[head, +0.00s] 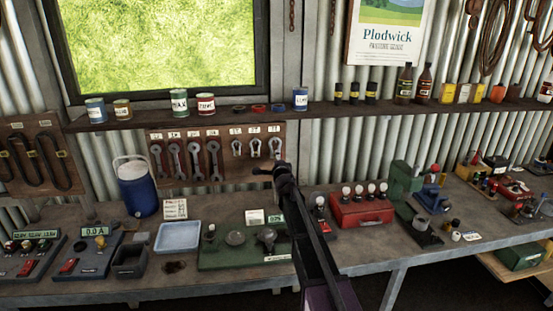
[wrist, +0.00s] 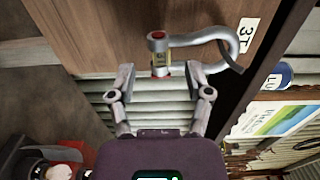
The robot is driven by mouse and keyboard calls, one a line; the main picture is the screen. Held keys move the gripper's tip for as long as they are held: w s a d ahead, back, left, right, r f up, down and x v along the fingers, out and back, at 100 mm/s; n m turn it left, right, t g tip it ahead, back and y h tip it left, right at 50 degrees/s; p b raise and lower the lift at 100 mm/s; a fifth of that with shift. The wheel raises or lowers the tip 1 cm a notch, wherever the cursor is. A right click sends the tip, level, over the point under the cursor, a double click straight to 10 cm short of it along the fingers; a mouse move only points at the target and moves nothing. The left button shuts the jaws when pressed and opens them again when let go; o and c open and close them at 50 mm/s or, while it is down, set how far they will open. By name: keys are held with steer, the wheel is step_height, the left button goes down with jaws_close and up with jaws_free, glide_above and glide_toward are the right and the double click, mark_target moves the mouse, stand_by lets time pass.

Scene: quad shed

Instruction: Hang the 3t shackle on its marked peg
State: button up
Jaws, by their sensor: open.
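The 3t shackle, a grey steel bow with a pin marked in yellow and red, is at the wooden tool board (head: 220,168). In the wrist view the shackle (wrist: 200,37) has its bow curving beside a white label (wrist: 246,36) reading 3T. Its pin end points away from that label. In the head view it is the rightmost shackle (head: 275,147), below its label. The peg itself cannot be made out. My gripper (wrist: 160,74) is open, with one finger on each side of the pin end; contact cannot be told.
Two more shackles (head: 246,148) and several spanners (head: 192,160) hang to the left on the board. A shelf (head: 200,118) with cans runs above.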

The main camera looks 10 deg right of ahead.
steer(key=s, duration=0.9)
steer(key=shift+s, duration=0.4)
steer(key=s+d+f+n+g+h, duration=0.2)
steer(key=s+d+f+n+g, duration=0.1)
steer(key=s+f+g, duration=0.4)
steer(key=s+d+f+n+g+h, duration=0.25)
steer(key=s+d+f, duration=0.2)
steer(key=s, duration=0.35)
steer(key=s+a+f+n+g+y, duration=0.2)
steer(key=s+n, duration=0.4)
steer(key=s, duration=0.4)
steer(key=s+a+f+n+g+y, duration=0.2)
steer(key=s+a+f+n+g, duration=0.2)
steer(key=s, duration=0.6)
steer(key=shift+s+a+f+n+g, duration=0.15)
steer(key=shift+s+f+n+g, duration=0.3)
steer(key=shift+n+g, duration=0.75)
